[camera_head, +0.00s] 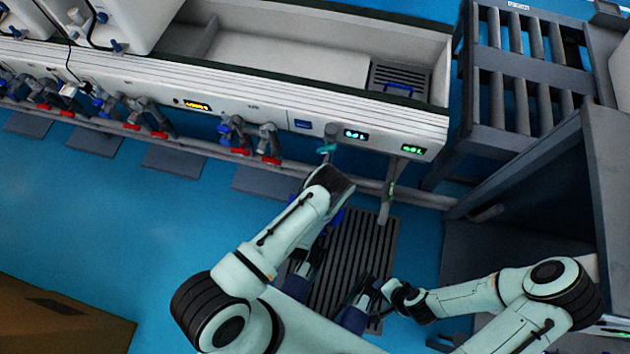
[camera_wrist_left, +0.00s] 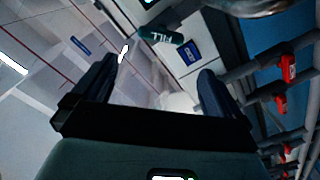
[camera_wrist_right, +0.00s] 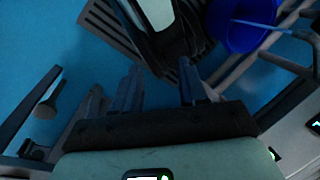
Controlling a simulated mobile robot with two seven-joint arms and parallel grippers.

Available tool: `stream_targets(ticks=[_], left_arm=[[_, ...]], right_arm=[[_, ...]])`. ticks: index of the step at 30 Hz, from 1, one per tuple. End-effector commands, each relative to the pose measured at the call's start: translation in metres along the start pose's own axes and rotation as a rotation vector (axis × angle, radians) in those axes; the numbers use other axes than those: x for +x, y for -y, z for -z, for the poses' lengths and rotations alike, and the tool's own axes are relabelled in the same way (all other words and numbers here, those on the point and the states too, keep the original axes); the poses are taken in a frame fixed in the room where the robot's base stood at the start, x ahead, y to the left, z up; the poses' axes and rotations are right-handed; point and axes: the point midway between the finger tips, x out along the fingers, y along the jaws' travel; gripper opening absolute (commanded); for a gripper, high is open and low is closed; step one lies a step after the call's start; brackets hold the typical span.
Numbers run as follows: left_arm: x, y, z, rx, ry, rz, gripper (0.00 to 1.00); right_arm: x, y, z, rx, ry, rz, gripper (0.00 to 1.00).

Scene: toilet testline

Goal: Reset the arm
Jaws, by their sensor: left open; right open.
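My left arm reaches up from the bottom centre in the head view, its wrist (camera_head: 328,185) raised just in front of the long bench. Its fingers are hard to make out there. In the left wrist view my left gripper (camera_wrist_left: 155,68) is open, with nothing between its fingers. My right arm comes in from the right, bent, with its dark wrist (camera_head: 405,300) low over the floor grate. In the right wrist view my right gripper (camera_wrist_right: 158,66) is open and empty, with a white and black arm part just beyond the fingertips.
The bench (camera_head: 260,105) has red-handled valves (camera_head: 270,160) and lit displays. A floor grate (camera_head: 355,250) lies below it. A blue bucket (camera_wrist_right: 245,25) shows near the right gripper. A grey rack (camera_head: 515,85) and dark cabinet (camera_head: 535,165) stand right.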

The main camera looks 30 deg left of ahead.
Motion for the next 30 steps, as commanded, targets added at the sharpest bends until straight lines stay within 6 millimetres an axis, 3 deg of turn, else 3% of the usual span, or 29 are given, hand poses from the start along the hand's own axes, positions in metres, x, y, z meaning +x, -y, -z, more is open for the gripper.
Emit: stream_targets(ticks=[15,20,25,30], left_arm=[[0.0,0.001,0.0,0.001,0.002,0.005,1.0],[-0.002,0.012,0.01,0.039,0.066,0.136,1.0],[-0.031,0.036,0.021,0.129,0.337,0.455,1.0],[-0.092,0.027,0.024,0.194,0.765,0.666,1.0]], right_arm=[[0.0,0.0,0.0,0.0,-0.001,0.0,0.43],[-0.016,0.004,-0.004,-0.001,0.01,0.0,0.43],[-0.053,0.015,-0.017,-0.003,0.047,0.0,0.43],[-0.089,0.025,-0.029,-0.005,0.095,-0.003,0.43]])
